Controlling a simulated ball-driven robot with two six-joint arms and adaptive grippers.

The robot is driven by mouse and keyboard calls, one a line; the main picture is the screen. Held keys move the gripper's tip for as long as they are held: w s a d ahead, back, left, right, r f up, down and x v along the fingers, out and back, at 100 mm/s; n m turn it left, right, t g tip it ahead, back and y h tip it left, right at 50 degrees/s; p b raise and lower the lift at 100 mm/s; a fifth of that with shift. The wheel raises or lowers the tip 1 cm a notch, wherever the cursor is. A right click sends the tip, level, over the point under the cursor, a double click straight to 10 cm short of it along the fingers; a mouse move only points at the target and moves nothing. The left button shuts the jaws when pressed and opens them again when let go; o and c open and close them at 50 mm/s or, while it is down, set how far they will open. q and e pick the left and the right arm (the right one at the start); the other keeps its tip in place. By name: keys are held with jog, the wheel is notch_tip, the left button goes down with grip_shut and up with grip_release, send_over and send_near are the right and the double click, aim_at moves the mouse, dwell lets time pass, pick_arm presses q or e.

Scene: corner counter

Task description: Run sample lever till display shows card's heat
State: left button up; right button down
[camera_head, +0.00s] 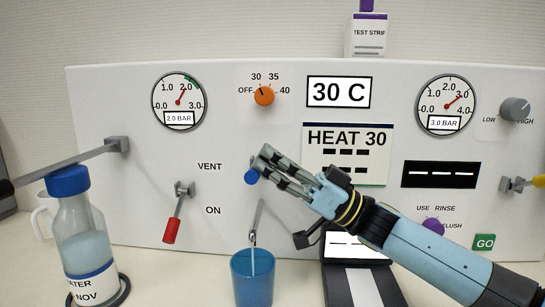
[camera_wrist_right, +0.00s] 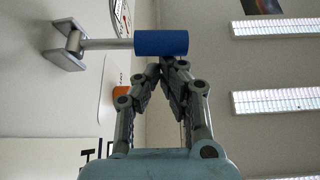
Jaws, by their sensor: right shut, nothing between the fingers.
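The blue-handled lever (camera_head: 251,177) is on the panel above the spout (camera_head: 253,237). In the right wrist view its blue grip (camera_wrist_right: 160,43) sticks out from a grey bracket. My right gripper (camera_head: 266,158) is shut and empty, its fingertips close beside the blue grip; I cannot tell whether they touch. In the wrist view the fingertips (camera_wrist_right: 168,62) are just below the grip. The black display (camera_head: 441,174) shows only dashes. The card (camera_head: 345,140) reads HEAT 30. A pale, thin line runs from the spout into the blue cup (camera_head: 252,281). My left gripper is not in view.
A white sign (camera_head: 339,92) reads 30 C, right of an orange knob (camera_head: 264,96). A red-handled lever (camera_head: 172,229), a long grey lever (camera_head: 70,160) and a water bottle (camera_head: 82,240) are at the left. A black-and-silver device (camera_head: 358,284) sits right of the cup.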

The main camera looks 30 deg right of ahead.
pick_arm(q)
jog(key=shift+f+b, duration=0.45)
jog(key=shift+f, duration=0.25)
pick_arm(e)
jog(key=shift+s+a+f+n+g+y, duration=0.1)
jog(key=shift+f+n+g+y, duration=0.3)
jog(key=shift+n, duration=0.4)
jog(key=shift+r, duration=0.15)
notch_tip(320, 180, up, 5)
jog(key=p, duration=0.4)
pick_arm(q)
jog(key=b, duration=0.1)
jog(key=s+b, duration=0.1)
jog(key=b, duration=0.1)
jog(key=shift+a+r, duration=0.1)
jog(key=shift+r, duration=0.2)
pick_arm(e)
jog(key=v, duration=1.1)
jog(key=shift+f, duration=0.3)
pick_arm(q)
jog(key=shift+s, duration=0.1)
